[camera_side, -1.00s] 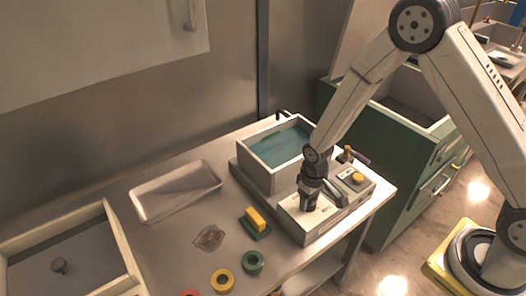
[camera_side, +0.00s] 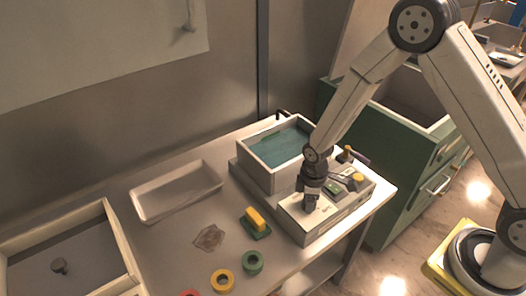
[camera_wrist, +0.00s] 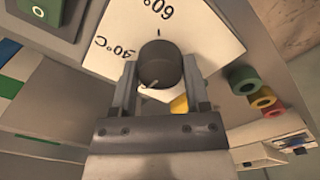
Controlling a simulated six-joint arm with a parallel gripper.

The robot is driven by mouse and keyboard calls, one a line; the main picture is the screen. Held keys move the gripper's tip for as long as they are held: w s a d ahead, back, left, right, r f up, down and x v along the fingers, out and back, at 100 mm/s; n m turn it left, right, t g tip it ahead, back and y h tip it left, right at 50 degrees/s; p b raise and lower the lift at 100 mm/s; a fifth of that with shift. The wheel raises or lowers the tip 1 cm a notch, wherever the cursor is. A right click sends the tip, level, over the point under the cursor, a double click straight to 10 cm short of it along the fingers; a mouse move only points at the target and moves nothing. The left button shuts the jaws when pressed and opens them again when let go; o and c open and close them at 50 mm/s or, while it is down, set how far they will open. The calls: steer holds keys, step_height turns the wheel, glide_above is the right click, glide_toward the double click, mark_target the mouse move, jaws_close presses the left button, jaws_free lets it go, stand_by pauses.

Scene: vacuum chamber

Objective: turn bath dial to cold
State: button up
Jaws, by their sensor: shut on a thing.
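The bath (camera_side: 262,176) is a grey open tank of teal water on the table. A pale control housing (camera_side: 305,228) extends in front of it. My gripper (camera_side: 309,207) points down over that housing, and the dial is hidden there in the side view. In the wrist view my gripper (camera_wrist: 159,72) is shut on the dark round dial (camera_wrist: 158,62), with one finger on each side. A small white mark shows on the dial's lower left edge.
A yellow knob (camera_side: 358,179) and a green panel (camera_side: 333,188) sit on the housing right of my gripper. A yellow-and-green block (camera_side: 256,222), tape rolls (camera_side: 253,262) and an empty tray (camera_side: 176,192) lie to the left.

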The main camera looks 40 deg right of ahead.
stand_by(0.3)
steer(key=o, duration=1.3)
steer(key=shift+r, duration=0.1)
steer(key=shift+r, duration=3.8)
steer(key=shift+r, duration=0.1)
steer(key=shift+s+d+r, duration=0.15)
steer(key=shift+s+r, duration=0.05)
steer(key=shift+s+d+r+m+t, duration=0.45)
steer(key=shift+s+d+r+m, duration=0.25)
steer(key=shift+s+r+m, duration=0.8)
steer(key=shift+s+d+r+m+t, duration=0.4)
steer(key=shift+s+d+r+m, duration=0.3)
steer(key=shift+s+r+m, duration=0.75)
steer(key=shift+s+d+r+m+t, duration=0.6)
steer(key=shift+s+r+m, duration=0.5)
steer(key=shift+s+m, duration=0.7)
